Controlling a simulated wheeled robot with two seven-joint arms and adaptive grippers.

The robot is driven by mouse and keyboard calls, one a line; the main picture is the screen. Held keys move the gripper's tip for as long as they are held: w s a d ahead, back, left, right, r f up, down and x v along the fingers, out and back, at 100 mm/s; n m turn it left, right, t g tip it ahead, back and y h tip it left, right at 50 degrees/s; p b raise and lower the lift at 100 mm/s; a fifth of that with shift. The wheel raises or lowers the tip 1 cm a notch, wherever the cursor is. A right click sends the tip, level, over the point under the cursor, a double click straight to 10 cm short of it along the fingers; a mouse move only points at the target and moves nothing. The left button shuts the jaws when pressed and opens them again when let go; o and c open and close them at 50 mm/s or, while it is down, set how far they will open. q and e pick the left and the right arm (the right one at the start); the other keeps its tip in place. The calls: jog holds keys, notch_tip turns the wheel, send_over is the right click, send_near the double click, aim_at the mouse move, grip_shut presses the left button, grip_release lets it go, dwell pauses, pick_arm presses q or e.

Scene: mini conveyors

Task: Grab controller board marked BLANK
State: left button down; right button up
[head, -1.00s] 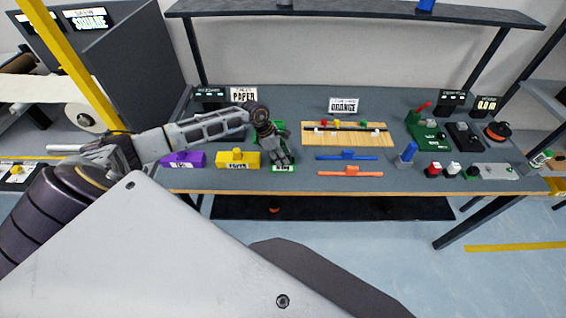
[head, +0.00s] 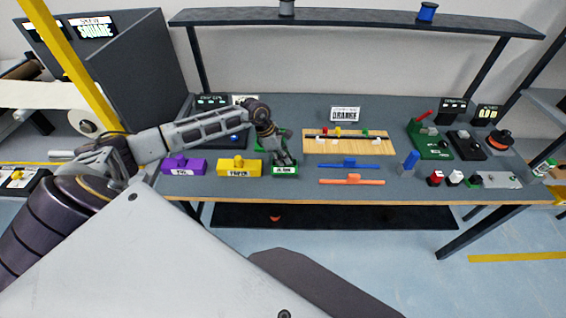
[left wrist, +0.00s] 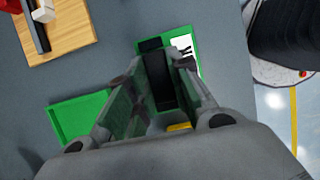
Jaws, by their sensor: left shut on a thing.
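The green controller board (head: 285,170) stands near the front edge of the table, its white front label too small to read surely. It also shows in the left wrist view (left wrist: 143,46), with part of its white label. My left gripper (head: 285,160) comes down on it from above and is shut on its upper part; the fingers hide much of it. A yellow board (head: 238,172) and a purple board (head: 180,170), both labelled, stand in a row to its left. My right gripper is not in view.
A green tray-like piece (left wrist: 72,118) lies behind the gripper. A wooden board (head: 350,147) with coloured pegs is to the right, with blue (head: 348,165) and orange (head: 352,181) bars in front of it. A dark shelf (head: 370,18) runs above the table.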

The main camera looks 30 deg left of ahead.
pick_arm(q)
notch_tip(320, 180, up, 5)
jog(key=shift+b, duration=0.3)
jog(key=shift+r, duration=0.75)
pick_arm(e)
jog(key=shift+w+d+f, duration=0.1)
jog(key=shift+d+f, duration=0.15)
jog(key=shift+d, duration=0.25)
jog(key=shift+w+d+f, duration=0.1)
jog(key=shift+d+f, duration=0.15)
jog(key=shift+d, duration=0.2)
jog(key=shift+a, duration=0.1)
